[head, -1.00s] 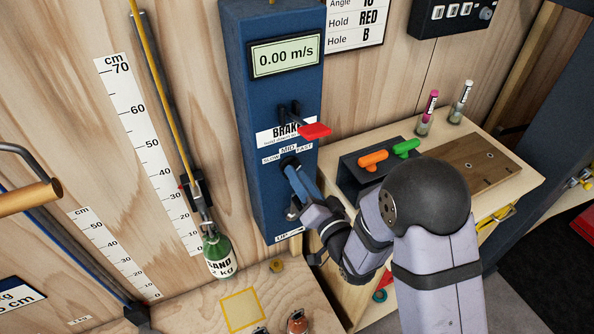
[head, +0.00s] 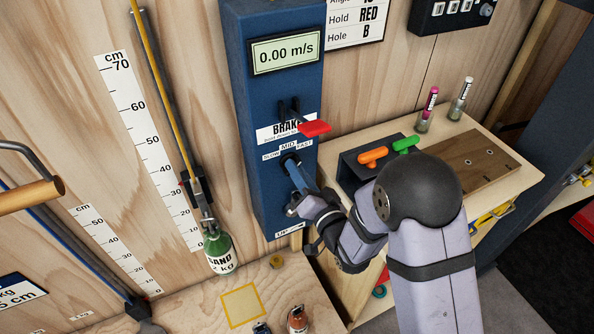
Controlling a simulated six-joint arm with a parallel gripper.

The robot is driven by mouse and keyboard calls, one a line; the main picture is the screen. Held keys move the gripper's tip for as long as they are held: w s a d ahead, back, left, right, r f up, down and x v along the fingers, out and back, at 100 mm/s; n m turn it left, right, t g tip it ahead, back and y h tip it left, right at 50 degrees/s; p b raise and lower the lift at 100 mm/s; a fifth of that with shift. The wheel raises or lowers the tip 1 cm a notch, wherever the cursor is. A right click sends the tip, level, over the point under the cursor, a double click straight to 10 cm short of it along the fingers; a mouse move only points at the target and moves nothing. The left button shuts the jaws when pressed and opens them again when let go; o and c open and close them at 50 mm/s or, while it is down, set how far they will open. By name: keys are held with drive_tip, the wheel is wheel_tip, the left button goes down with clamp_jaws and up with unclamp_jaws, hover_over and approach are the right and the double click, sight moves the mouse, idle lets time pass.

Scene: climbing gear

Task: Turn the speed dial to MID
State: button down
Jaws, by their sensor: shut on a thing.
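The speed dial (head: 289,160) is a dark knob on the front of the blue winch box (head: 258,130), under a label strip (head: 288,147) reading SLOW, MID and FAST. My gripper (head: 292,172) reaches up from the lower right and is shut on the dial. The fingers cover most of the knob, so its pointer and exact setting are hidden. The display (head: 286,53) above reads 0.00 m/s.
A red brake lever (head: 315,128) sticks out just above the dial. A green SAND bottle (head: 218,250) hangs to the left. A box with orange (head: 372,155) and green handles stands right, beside my arm.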

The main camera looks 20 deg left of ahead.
drive_tip(key=shift+f+n+b, duration=0.1)
drive_tip(key=shift+n+b, duration=0.2)
drive_tip(key=shift+b, duration=0.05)
drive_tip(key=shift+s+n+b, duration=0.1)
drive_tip(key=shift+n+b, duration=3.4)
drive_tip(key=shift+n, duration=0.5)
drive_tip(key=c, duration=1.8)
unclamp_jaws()
drive_tip(key=shift+r, duration=0.2)
